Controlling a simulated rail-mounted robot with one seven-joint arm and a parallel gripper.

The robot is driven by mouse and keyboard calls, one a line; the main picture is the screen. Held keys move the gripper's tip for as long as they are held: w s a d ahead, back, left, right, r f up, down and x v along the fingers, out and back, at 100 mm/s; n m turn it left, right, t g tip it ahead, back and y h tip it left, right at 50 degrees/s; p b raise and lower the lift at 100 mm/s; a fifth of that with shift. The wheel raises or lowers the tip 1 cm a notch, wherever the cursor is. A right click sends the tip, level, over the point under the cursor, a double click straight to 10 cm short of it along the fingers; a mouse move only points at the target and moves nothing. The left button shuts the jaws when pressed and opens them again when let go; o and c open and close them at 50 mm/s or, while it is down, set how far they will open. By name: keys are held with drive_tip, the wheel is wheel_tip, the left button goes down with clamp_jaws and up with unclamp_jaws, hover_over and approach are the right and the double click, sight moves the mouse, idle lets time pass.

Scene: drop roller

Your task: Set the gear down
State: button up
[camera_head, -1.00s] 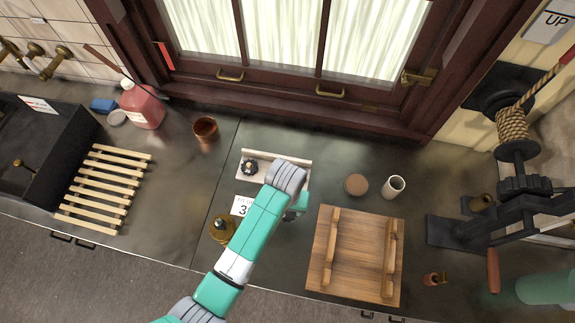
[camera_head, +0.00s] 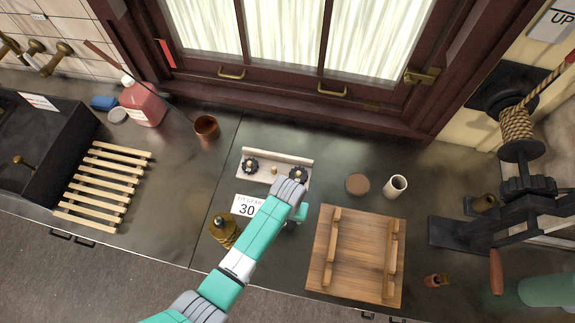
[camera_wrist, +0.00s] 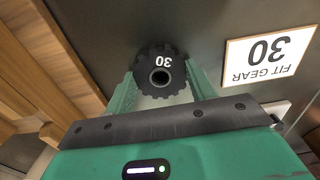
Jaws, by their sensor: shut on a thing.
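A dark toothed gear marked 30 (camera_wrist: 160,68) is between the fingers of my gripper (camera_wrist: 163,88) in the wrist view. My gripper is shut on it, with the marked face and centre hole toward the camera. In the head view my gripper (camera_head: 298,216) is over the counter, in front of the wooden rack and left of the wooden board; the gear is mostly hidden there. I cannot tell whether the gear touches the counter. A card reading "FIT GEAR 30" (camera_head: 247,206) lies left of my gripper; it also shows in the wrist view (camera_wrist: 266,60).
The pale rack (camera_head: 274,157) holds a gear at each end and a bare peg between. The wooden board (camera_head: 357,256), a round brown lid (camera_head: 357,185) and a white cup (camera_head: 395,186) are to the right.

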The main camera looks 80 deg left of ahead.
drive_tip(key=shift+f, duration=0.1)
drive_tip(key=o, duration=1.2)
wheel_tip(320, 180, up, 12)
drive_tip(key=shift+r+p, duration=0.15)
drive_tip(key=shift+p, duration=0.5)
